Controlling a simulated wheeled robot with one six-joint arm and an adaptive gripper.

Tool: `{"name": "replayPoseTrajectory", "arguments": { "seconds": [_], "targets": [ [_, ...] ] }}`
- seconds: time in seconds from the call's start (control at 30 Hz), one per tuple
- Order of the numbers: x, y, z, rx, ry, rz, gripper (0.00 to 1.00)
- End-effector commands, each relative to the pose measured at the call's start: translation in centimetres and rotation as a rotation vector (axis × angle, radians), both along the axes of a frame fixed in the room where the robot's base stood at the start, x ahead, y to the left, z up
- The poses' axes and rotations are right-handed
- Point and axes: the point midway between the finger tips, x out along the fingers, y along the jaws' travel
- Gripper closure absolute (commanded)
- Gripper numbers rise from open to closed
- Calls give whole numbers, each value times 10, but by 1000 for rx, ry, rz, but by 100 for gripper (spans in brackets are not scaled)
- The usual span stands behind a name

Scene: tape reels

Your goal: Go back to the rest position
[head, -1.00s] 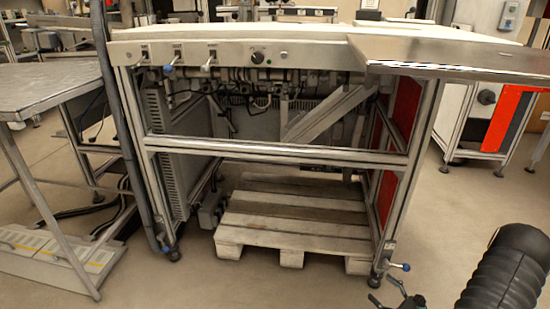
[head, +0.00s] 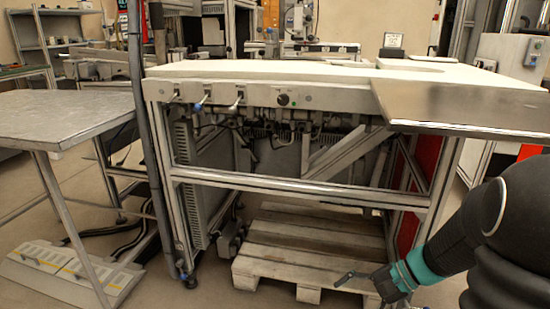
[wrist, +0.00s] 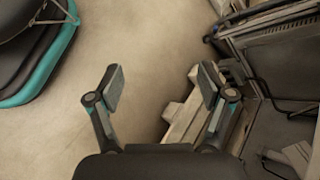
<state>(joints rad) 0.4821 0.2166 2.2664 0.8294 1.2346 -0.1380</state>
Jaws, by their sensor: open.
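My gripper (head: 362,284) is at the lower right in the head view, at the end of my black and teal arm. It hangs in front of the wooden pallet, below the level of the machine's table top. In the wrist view my gripper (wrist: 160,82) has its two fingers spread wide, with nothing between them but floor and the pallet's edge beyond. It is open and empty. No tape reel shows in either view.
A machine frame with a white top (head: 330,70) stands ahead, with a metal plate (head: 470,104) jutting out at right. A wooden pallet (head: 310,238) lies under it. A grey table (head: 62,112) stands at left, with a ridged floor plate (head: 70,268) below. Floor between is open.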

Motion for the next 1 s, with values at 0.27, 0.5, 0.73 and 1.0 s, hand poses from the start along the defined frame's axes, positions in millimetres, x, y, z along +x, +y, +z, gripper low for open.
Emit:
{"name": "replayPoseTrajectory", "arguments": {
  "seconds": [0.27,0.5,0.73,1.0],
  "targets": [
    [-42,24,51,-288,-141,223,20],
    [-74,30,87,-528,-295,378,20],
    [-100,29,124,-753,-478,496,20],
    [-121,24,160,-961,-681,580,20]
  ]
}}
